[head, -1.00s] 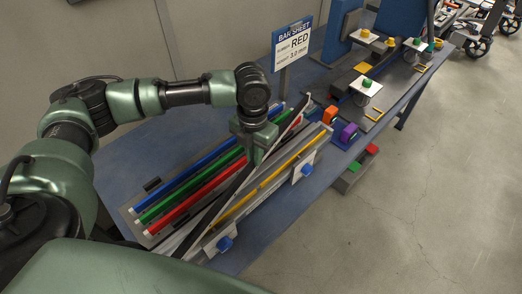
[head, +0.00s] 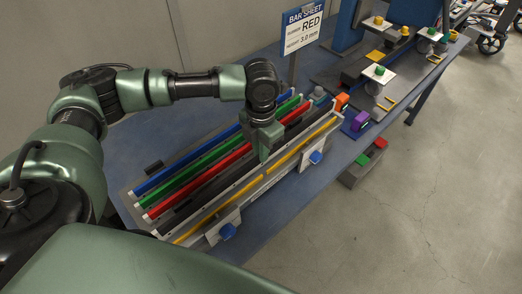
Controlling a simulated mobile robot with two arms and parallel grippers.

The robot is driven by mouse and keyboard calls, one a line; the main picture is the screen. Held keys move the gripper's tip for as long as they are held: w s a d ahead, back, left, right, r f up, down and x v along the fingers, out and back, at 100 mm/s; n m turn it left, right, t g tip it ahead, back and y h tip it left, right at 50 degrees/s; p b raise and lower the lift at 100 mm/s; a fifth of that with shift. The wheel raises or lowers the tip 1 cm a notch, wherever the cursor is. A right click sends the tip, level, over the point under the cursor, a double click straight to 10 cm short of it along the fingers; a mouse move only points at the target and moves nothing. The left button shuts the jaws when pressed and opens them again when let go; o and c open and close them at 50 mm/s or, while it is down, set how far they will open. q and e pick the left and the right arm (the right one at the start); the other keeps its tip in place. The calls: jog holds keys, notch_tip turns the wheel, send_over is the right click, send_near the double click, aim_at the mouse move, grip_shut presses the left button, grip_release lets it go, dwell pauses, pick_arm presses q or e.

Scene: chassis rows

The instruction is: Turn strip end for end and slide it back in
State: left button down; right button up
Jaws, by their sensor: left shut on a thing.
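My left gripper (head: 264,152) points down over the rack and is shut on a long dark strip (head: 215,187). The strip now lies parallel to the other rows, between the red strip and the yellow one. I cannot tell whether it is fully seated in its channel, as the gripper hides its middle. The grey rack (head: 126,196) also holds a blue strip (head: 186,162), a green strip (head: 190,172) and a red strip (head: 200,180). A yellow strip (head: 283,161) runs along the front side. My right gripper is out of view.
A sign (head: 303,27) reading "BAR SHEET", "RED" and "3.0 mm" stands behind the rack. Blue knobs (head: 228,231) are on its front plates. Orange (head: 342,101) and purple (head: 360,121) blocks stand beyond its far end. The blue table (head: 266,208) is clear in front.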

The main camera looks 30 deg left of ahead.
aim_at(261, 165)
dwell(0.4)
pick_arm(q)
jog(key=shift+p, duration=0.6)
jog(key=shift+p, duration=0.5)
jog(key=shift+f, duration=1.1)
dwell(0.6)
jog(key=shift+f+b, duration=0.65)
jog(key=shift+f, duration=0.45)
jog(key=c, duration=1.4)
grip_release()
